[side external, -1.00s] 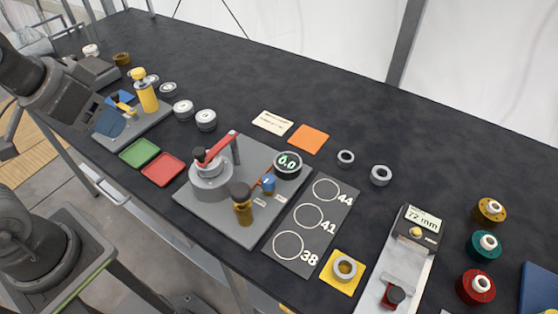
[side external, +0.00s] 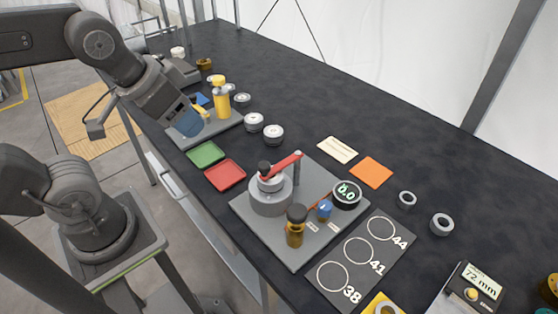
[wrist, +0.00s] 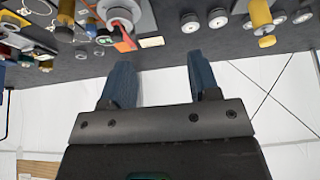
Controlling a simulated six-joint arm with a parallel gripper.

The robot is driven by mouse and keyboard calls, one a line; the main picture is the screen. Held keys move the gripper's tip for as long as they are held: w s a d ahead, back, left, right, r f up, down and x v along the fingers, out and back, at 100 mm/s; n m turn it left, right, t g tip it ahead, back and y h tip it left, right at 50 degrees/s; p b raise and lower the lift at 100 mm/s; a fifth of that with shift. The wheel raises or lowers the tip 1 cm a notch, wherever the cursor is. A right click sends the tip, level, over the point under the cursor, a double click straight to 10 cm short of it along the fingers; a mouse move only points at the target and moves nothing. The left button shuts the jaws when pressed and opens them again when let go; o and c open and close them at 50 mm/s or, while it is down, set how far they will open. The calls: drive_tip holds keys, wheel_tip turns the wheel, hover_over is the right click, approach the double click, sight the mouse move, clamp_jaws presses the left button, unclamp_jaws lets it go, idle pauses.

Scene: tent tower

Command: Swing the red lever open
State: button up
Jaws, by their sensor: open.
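The red lever (side external: 283,165) is a flat arm on top of a round grey fixture (side external: 270,200), on a grey plate in the middle of the table. It runs from a dark knob on the fixture to a thin grey post at the back. In the wrist view the red lever (wrist: 123,36) is at the upper left, beyond the fingers. My gripper (side external: 203,113) is in the air at the left, by the yellow-topped stand, well apart from the lever. Its blue fingers (wrist: 160,65) are spread in the wrist view, with nothing between them.
A round readout (side external: 347,194), a brass cylinder (side external: 295,228) and a blue knob (side external: 324,210) stand on the lever's plate. Red (side external: 225,175) and green (side external: 206,153) trays lie to its left. The yellow cylinder (side external: 222,103) stands near my gripper. The back of the table is clear.

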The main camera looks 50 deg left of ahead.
drive_tip(key=shift+w+f+g, duration=0.1)
drive_tip(key=shift+f+g, duration=0.15)
drive_tip(key=shift+g, duration=0.05)
drive_tip(key=shift+c, duration=0.4)
drive_tip(key=n+g+h, duration=0.9)
drive_tip(key=n+h, duration=0.6)
drive_tip(key=h, duration=0.3)
approach(264, 164)
drive_tip(key=x, duration=1)
drive_tip(key=shift+f, duration=0.1)
drive_tip(key=shift+c, duration=0.2)
clamp_jaws()
